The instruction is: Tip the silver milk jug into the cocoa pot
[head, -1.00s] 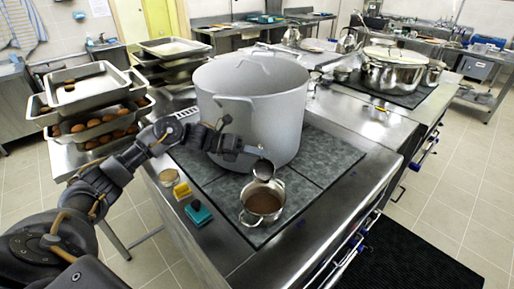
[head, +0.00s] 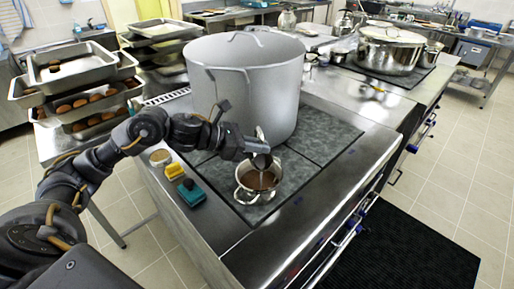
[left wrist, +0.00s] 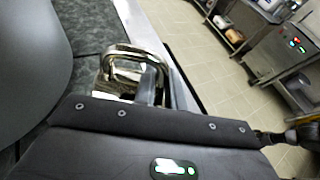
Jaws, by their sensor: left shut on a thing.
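The silver milk jug (head: 262,161) is tilted over the cocoa pot, its dark mouth facing down and forward. My left gripper (head: 252,147) is shut on the jug. In the left wrist view a shiny metal loop, likely the jug's handle (left wrist: 138,50), shows beyond the dark gripper body, with a finger (left wrist: 147,85) inside it. The cocoa pot (head: 245,191) is a small silver pot with brown liquid, standing on the dark hob just below the jug. I cannot tell whether milk is flowing. My right gripper is out of view.
A huge grey stockpot (head: 243,90) stands right behind the jug. A teal sponge (head: 192,194) and a yellow block (head: 174,170) lie at the left counter edge. Stacked trays of brown buns (head: 80,85) stand at left. The counter right of the cocoa pot is clear.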

